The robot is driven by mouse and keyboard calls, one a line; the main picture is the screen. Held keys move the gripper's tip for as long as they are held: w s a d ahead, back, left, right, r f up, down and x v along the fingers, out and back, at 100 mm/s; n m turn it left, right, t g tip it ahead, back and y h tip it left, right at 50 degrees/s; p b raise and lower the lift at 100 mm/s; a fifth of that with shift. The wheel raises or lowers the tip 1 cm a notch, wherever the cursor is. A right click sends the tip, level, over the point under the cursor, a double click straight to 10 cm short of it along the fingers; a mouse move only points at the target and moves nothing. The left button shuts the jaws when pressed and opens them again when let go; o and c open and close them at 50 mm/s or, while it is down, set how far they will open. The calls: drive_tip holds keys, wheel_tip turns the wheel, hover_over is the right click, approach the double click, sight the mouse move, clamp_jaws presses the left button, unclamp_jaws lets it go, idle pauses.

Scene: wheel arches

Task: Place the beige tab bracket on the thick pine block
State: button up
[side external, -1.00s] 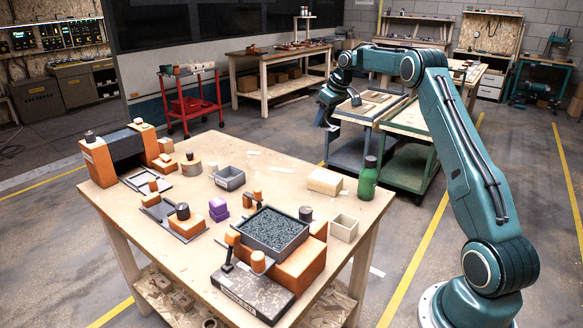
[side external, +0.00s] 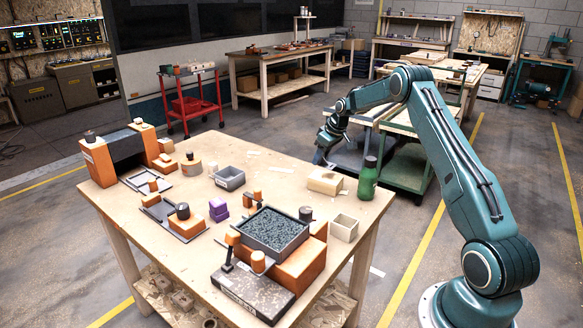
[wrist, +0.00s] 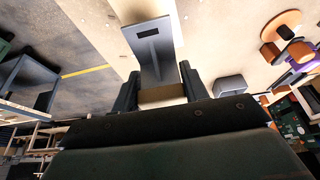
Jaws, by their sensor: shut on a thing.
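The thick pine block (side external: 316,188) sits near the far right edge of the workbench, beside the green bottle. My gripper (side external: 320,158) is low, just behind the block in the side view. In the wrist view, my gripper (wrist: 162,90) is shut on the beige tab bracket (wrist: 161,97), whose light edge shows between the two fingers. A greyish plate with a dark slot extends beyond the fingers and seems part of the bracket. In the side view a dark notch shows at the block's top. Whether the bracket touches the block cannot be told.
The green bottle (side external: 368,177) stands close to the block's right. A small beige open box (side external: 344,227) and a grey open box (side external: 229,178) stand nearby. A dark gravel tray (side external: 273,231) sits nearer. Bare tabletop lies left of the block.

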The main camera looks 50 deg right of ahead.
sight(323, 163)
drive_tip(key=shift+f, duration=0.1)
drive_tip(key=shift+f, duration=2.05)
drive_tip(key=o, duration=1)
drive_tip(key=shift+f, duration=0.1)
drive_tip(key=v, duration=1.2)
